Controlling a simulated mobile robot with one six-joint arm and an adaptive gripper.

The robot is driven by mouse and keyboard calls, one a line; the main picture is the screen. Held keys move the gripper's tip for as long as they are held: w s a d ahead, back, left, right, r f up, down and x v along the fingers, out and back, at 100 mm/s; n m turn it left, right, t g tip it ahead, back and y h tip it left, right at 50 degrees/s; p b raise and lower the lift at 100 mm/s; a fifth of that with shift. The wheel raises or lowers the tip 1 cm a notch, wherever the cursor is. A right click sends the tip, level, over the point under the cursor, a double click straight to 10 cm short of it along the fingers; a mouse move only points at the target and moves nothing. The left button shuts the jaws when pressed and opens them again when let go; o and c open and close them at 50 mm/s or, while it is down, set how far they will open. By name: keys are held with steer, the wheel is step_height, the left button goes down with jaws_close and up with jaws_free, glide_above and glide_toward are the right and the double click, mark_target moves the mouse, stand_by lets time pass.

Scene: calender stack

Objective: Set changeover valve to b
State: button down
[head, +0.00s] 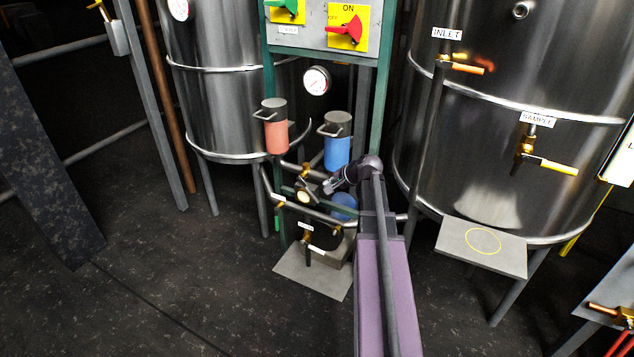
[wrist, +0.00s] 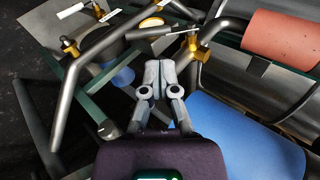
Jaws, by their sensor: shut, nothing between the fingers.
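My gripper (head: 329,187) is shut and empty among the pipes below the red and blue canisters. In the wrist view its closed fingertips (wrist: 160,66) point at a brass valve fitting (wrist: 196,46) on a bent grey pipe, apart from it as far as I can tell. A grey lever (wrist: 148,33) lies across in front of the fingertips, close to that fitting. Lower on the pipework is another brass valve (head: 306,238) with small white labels and a dark downward handle. The labels are too small to read, so I cannot tell which valve is the changeover valve or its setting.
The blue canister (head: 337,140) and red canister (head: 276,128) hang close above my gripper. Steel tanks (head: 220,110) stand either side. A switch panel (head: 310,38) is above. Open floor (head: 150,270) lies front left.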

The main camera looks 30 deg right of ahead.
steer(key=shift+s+d+r+n+g+h+p, duration=0.6)
steer(key=shift+s+d+r+p, duration=0.4)
steer(key=shift+p, duration=0.3)
steer(key=shift+a+f, duration=0.1)
steer(key=b, duration=1.1)
glide_toward(313, 195)
steer(key=x, duration=0.7)
steer(key=shift+f, duration=0.2)
